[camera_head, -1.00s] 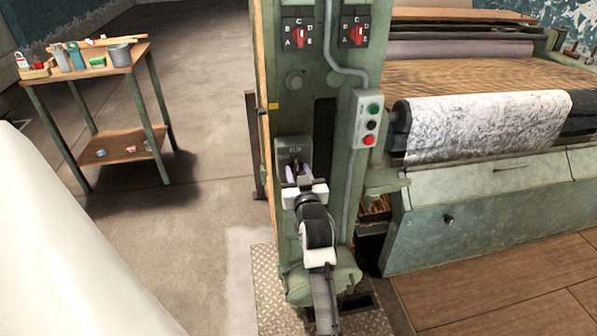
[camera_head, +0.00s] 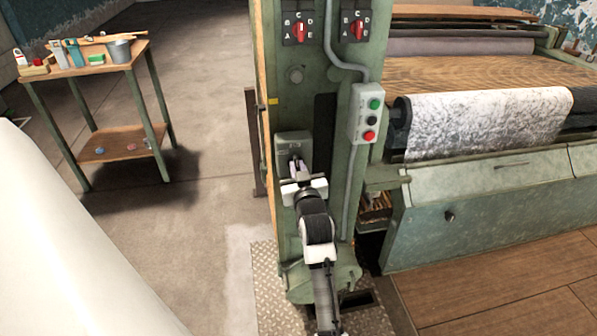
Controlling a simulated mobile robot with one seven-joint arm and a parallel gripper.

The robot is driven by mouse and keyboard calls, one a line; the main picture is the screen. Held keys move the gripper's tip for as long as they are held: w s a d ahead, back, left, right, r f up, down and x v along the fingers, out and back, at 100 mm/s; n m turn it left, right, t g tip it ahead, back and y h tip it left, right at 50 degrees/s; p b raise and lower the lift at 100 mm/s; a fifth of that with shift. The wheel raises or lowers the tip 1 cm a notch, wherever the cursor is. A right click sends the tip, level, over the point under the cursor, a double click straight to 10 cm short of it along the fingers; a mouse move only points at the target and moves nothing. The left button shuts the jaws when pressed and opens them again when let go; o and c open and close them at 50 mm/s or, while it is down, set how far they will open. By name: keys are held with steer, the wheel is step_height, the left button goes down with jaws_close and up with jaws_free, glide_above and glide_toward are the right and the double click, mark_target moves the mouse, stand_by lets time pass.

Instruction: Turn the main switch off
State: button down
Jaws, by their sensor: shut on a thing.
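The main switch appears to be the grey-green box (camera_head: 292,141) low on the front of the green machine column. My gripper (camera_head: 296,166) is right in front of the lower part of this box. Its fingers are shut on what appears to be the switch handle, which they mostly hide. The handle's exact position cannot be made out.
Two red rotary selectors (camera_head: 300,31) (camera_head: 358,28) sit higher on the column (camera_head: 285,105). A push-button box (camera_head: 369,113) with green, black and red buttons is to the right. A wooden table (camera_head: 92,68) with containers stands at the left. The floor between is clear.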

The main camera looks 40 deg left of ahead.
steer(key=shift+s+a+f+n+b, duration=0.1)
steer(key=shift+f+n+b, duration=0.05)
steer(key=shift+n+b, duration=2.35)
steer(key=shift+s+a+f+n+b, duration=0.1)
steer(key=shift+s+f+n+b, duration=0.1)
steer(key=shift+n+b, duration=2.3)
steer(key=shift+s+a+f+n+b, duration=0.15)
steer(key=shift+n+b, duration=1.35)
steer(key=shift+n, duration=1.9)
steer(key=shift+w, duration=0.1)
steer(key=c, duration=1.5)
jaws_free()
steer(key=shift+o, duration=0.2)
